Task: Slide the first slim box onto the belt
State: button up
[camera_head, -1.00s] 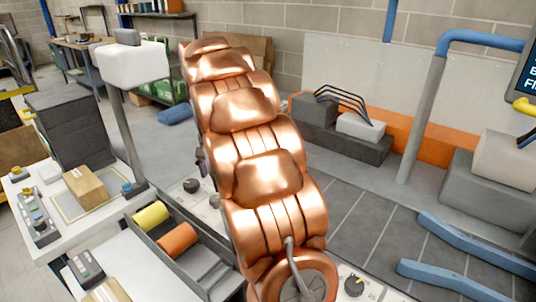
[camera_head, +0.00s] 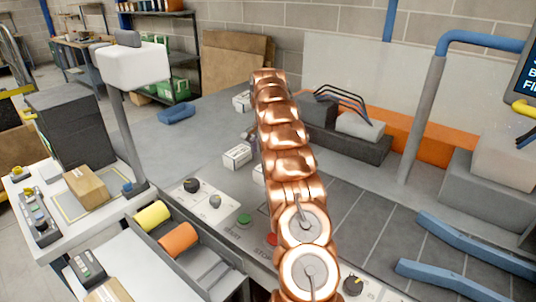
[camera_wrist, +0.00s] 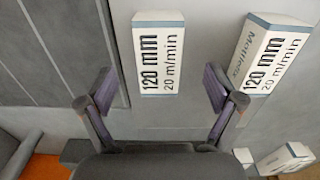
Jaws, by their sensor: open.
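In the wrist view my gripper (camera_wrist: 158,84) is open, with one finger on either side of a slim white box (camera_wrist: 158,55) marked "120 mm 20 m/min". The fingers appear clear of it. A second slim box (camera_wrist: 268,55), tilted in the picture, lies to the right, outside the right finger. A dark panelled surface, which looks like the belt (camera_wrist: 58,45), is left of the first box; it also shows in the head view (camera_head: 350,215). In the head view my copper arm hides most of the gripper. One white box (camera_head: 237,157) shows left of the arm.
Another white box (camera_head: 241,101) lies farther back on the grey table. A control panel (camera_head: 215,202) with knobs and buttons runs along the near edge. Blue rails (camera_head: 470,245) stand at right. A grey block fixture (camera_head: 340,140) with dark bars stands behind the belt.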

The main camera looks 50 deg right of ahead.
aim_at(258, 176)
jog(key=shift+d+f, duration=0.3)
jog(key=shift+d, duration=0.35)
jog(key=shift+f, duration=0.15)
jog(key=shift+f+p, duration=1)
jog(key=shift+f, duration=2.8)
jog(key=shift+c, duration=0.3)
jog(key=shift+s, duration=0.1)
jog(key=c, duration=1.4)
